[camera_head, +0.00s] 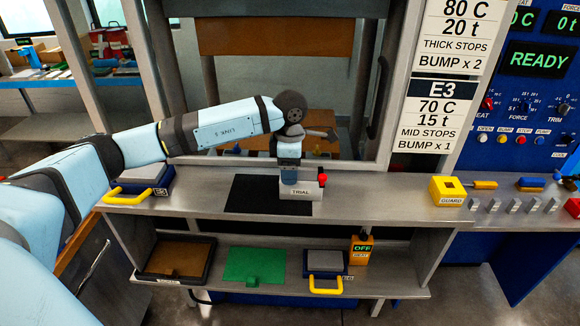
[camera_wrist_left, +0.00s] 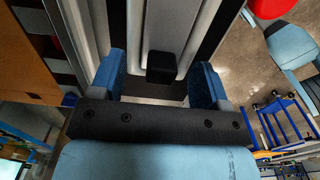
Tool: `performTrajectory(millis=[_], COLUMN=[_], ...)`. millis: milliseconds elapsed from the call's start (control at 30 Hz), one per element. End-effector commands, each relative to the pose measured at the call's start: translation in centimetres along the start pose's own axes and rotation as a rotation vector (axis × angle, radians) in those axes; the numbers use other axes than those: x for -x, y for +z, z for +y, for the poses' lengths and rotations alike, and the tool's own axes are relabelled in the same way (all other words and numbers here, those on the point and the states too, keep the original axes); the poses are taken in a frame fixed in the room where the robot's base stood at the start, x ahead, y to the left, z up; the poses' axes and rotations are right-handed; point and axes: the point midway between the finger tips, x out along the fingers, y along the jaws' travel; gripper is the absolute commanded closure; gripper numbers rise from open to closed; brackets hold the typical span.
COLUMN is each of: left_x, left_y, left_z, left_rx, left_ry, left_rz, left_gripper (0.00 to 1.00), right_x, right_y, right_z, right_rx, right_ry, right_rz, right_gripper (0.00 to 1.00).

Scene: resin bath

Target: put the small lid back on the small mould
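My left gripper (camera_head: 289,182) points down at the grey block labelled TRIAL (camera_head: 299,194) on the upper shelf. In the wrist view its blue fingers (camera_wrist_left: 160,82) are spread, with a black knob (camera_wrist_left: 161,67) on a grey surface between them and gaps on both sides. I cannot tell whether this knob belongs to the small lid. A grey-topped mould with a yellow handle (camera_head: 325,263) sits on the lower shelf. Another, larger-looking one (camera_head: 142,175) sits at the upper shelf's left end. I cannot make out which is the small mould. My right gripper is not in view.
A black mat (camera_head: 254,194) lies left of the TRIAL block, whose red knob (camera_head: 323,179) is on its right. A brown tray (camera_head: 178,257), a green mat (camera_head: 255,264) and an orange OFF box (camera_head: 362,250) are on the lower shelf. A yellow GUARD box (camera_head: 447,190) stands right.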

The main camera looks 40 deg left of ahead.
Motion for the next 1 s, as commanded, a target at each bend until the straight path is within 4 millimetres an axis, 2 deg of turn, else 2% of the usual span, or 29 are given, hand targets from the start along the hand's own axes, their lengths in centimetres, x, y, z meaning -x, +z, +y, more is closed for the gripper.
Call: performTrajectory(millis=[233,367,800,1000], left_x=[0.2,1.5,10.9,13.3], left_y=[0.0,0.0,0.1,0.0], left_z=[0.0,0.1,0.0,0.0], left_rx=[0.0,0.0,-0.001,-0.001], left_ry=[0.0,0.002,0.003,0.0], left_rz=[0.0,-0.001,-0.002,-0.001], left_gripper=[0.3,0.3,0.3,0.3], right_x=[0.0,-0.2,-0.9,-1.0], right_y=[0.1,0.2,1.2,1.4], right_z=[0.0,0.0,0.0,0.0], right_rx=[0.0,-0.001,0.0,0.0], right_ry=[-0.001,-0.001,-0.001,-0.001], right_rz=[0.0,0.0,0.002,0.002], right_gripper=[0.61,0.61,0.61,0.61])
